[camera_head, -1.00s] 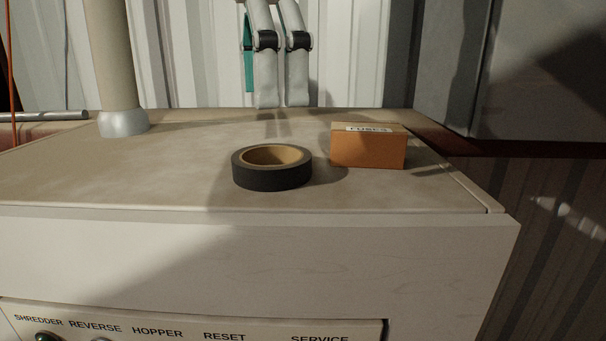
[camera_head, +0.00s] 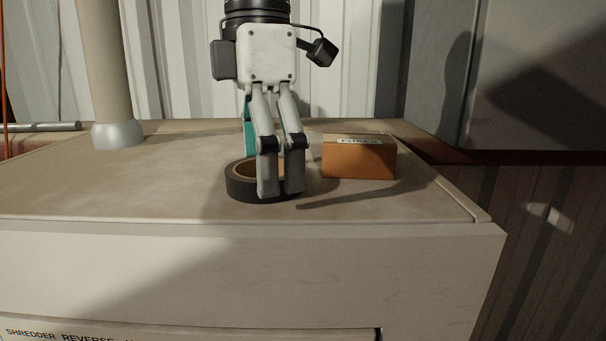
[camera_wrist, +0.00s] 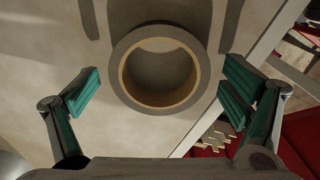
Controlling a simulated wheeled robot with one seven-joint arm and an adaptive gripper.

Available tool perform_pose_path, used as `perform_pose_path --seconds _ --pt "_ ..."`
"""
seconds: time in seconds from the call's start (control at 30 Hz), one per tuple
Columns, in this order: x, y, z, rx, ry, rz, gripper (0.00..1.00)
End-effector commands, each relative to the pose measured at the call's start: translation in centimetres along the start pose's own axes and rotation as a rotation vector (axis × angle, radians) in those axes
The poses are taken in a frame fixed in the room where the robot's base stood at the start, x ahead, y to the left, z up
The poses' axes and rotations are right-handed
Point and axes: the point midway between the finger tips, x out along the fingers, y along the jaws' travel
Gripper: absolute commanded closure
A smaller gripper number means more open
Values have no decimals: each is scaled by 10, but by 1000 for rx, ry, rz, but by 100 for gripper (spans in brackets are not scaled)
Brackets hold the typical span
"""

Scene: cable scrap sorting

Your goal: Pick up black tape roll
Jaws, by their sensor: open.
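The black tape roll (camera_head: 238,188) lies flat on the cabinet top, with a tan inner core. In the head view my gripper (camera_head: 281,192) hangs pointing down in front of it and hides its right part. In the wrist view the tape roll (camera_wrist: 120,76) shows whole, ahead of the gripper and between the lines of its two fingers. My gripper (camera_wrist: 160,92) is open there, its teal finger pads wide apart, with nothing between them. I cannot tell whether a finger touches the roll.
An orange fuses box (camera_head: 358,160) stands just right of the roll and gripper. A beige post (camera_head: 105,75) rises at the back left. The cabinet top (camera_head: 110,185) is clear on the left. Its front edge lies close before the roll.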

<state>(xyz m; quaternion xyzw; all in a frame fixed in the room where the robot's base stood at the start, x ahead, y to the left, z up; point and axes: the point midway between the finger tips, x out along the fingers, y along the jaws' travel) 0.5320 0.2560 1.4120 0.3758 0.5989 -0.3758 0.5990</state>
Motion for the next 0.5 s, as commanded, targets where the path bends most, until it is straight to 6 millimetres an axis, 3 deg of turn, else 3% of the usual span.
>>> perform_pose_path --seconds 0.03,0.27,0.5 --pt "0 0 0 0 0 0 7" --pt "0 0 0 0 0 0 59" --pt "0 0 0 0 0 0 59"
